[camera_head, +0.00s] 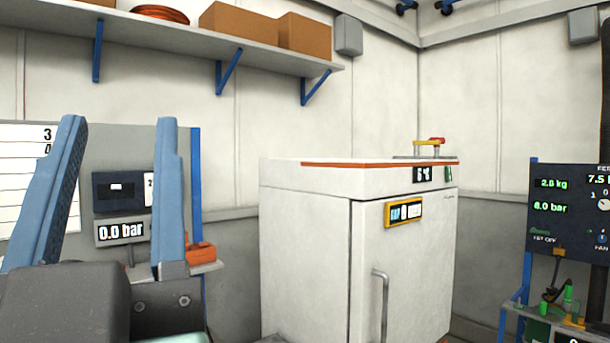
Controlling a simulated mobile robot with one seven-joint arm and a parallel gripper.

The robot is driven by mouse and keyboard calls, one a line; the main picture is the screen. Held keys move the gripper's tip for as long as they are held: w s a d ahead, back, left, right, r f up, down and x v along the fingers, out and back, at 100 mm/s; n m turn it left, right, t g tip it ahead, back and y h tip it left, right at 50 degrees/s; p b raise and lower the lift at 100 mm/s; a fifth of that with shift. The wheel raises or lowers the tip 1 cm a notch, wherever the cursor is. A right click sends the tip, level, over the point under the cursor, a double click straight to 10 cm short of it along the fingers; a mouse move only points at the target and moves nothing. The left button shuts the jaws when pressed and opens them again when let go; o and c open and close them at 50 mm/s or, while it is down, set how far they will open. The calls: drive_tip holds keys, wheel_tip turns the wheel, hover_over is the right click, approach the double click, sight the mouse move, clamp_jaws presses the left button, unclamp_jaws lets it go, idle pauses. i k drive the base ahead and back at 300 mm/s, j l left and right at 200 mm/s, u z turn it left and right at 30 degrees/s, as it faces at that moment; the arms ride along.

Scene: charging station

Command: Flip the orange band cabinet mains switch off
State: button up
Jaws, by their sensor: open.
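A white cabinet (305,235) with an orange band (350,164) along its top edge stands at the centre right, its door facing me. A yellow lever with a red end (430,143) sits on a grey plate on its top, at the back. An orange-framed panel (403,212) with small light and blue parts is on the upper front. I cannot tell for certain which of these is the mains switch. My gripper (120,125) is at the left, with its two blue fingers wide apart and nothing between them. It is well to the left of the cabinet and apart from it.
A grey panel with a 0.0 bar display (122,231) is behind my gripper. An orange item (201,252) sits on a small ledge beside it. A shelf (190,40) with boxes hangs above. A dark control board (570,210) stands at the right. The cabinet door has a vertical handle (381,305).

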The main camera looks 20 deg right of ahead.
sight(448, 173)
drive_tip(key=z, duration=1.4)
drive_tip(key=i+l, duration=0.25)
drive_tip(key=i, duration=0.3)
drive_tip(key=i+l, duration=0.2)
drive_tip(key=i, duration=0.35)
drive_tip(key=i+l+u, duration=0.1)
drive_tip(key=i+l, duration=0.15)
drive_tip(key=i, duration=0.25)
drive_tip(key=i+l, duration=0.3)
drive_tip(key=i, duration=0.25)
drive_tip(key=i+l+u, duration=0.1)
drive_tip(key=i+l, duration=0.15)
drive_tip(key=i, duration=0.3)
drive_tip(key=i+l, duration=0.35)
drive_tip(key=i, duration=0.15)
